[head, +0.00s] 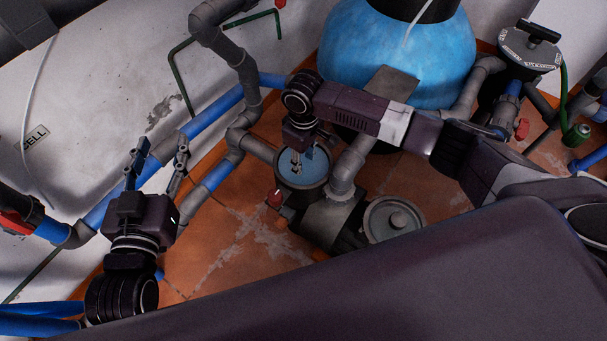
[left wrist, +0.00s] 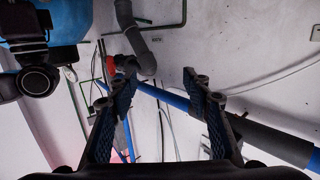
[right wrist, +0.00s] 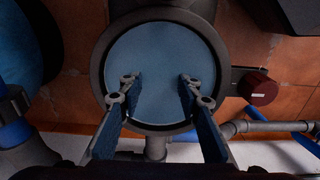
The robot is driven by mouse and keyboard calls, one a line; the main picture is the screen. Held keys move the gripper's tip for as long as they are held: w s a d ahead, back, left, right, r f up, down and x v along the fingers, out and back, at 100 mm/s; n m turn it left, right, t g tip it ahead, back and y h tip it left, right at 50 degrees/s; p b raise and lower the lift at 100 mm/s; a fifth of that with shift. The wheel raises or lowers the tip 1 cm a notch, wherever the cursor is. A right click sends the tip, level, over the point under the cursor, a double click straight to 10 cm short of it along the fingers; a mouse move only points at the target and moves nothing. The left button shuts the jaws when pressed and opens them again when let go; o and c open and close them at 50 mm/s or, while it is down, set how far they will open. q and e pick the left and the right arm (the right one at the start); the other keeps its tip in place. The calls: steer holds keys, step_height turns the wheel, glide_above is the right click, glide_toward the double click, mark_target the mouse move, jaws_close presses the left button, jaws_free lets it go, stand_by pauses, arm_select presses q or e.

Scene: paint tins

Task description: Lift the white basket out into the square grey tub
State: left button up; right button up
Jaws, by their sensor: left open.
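My right gripper (head: 297,168) points down over a round, dark-rimmed pot (head: 302,184) on the floor pipework. In the right wrist view its two fingers (right wrist: 158,82) stand apart in front of the pot's flat blue inside (right wrist: 160,55), with nothing between them. I cannot tell whether the fingertips are above or inside the rim. My left gripper (head: 160,156) is open and empty near the white wall, away from the pot. Its fingers are also spread in the left wrist view (left wrist: 158,72). I cannot make out a white basket or a square grey tub.
A round grey lid (head: 394,219) with a knob lies right of the pot. A big blue tank (head: 395,60) stands behind. Grey and blue pipes surround the pot; a dark red knob (right wrist: 257,87) sits beside it. Orange tiled floor (head: 235,245) is bare at front left.

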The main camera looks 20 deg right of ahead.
steer(key=shift+f, duration=0.1)
stand_by(1.1)
jaws_close()
